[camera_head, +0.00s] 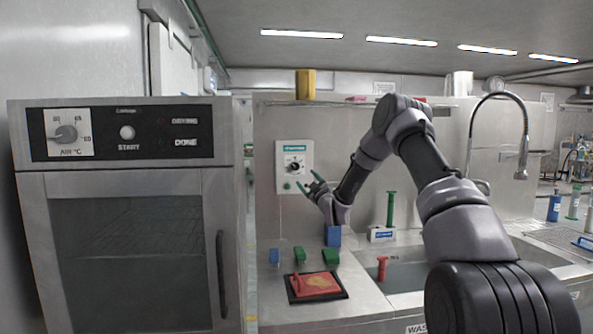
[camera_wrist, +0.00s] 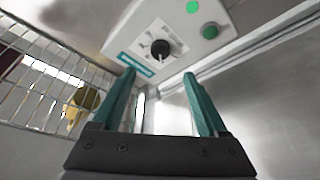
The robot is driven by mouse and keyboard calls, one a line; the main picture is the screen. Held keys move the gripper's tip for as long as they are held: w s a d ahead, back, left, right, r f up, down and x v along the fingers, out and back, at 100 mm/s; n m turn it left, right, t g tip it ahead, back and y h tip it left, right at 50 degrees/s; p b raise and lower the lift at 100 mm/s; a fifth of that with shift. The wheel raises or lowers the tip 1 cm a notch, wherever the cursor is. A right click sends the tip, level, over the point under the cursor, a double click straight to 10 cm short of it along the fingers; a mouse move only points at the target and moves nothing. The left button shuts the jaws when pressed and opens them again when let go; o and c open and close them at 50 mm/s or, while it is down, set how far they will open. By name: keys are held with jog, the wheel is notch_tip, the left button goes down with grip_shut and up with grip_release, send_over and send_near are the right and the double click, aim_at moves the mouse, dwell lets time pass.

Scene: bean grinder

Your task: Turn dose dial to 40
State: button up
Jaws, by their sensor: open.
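The dose dial (camera_head: 294,166) is a black knob on a white panel (camera_head: 306,150) with a teal label, mounted on the steel back wall. In the wrist view the black dial (camera_wrist: 160,49) sits on the panel (camera_wrist: 140,30), just beyond and between my fingertips. A green button (camera_wrist: 210,31) and a small green light (camera_wrist: 193,7) are beside it. My gripper (camera_head: 310,180) has teal fingers, which are open and empty, just below and right of the dial in the head view. In the wrist view my gripper (camera_wrist: 163,73) is apart from the dial. The scale numbers are too small to read.
An oven-like cabinet (camera_head: 130,220) with its own knob stands at the left. On the counter are a red item on a black tray (camera_head: 318,298), green and blue blocks, and a blue box (camera_head: 333,236). A sink (camera_head: 400,275) with a tall faucet (camera_head: 522,160) lies right.

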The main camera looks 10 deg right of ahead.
aim_at(296, 167)
jog(key=x, duration=1)
jog(key=shift+w+r, duration=0.1)
jog(key=shift+w, duration=0.1)
grip_shut()
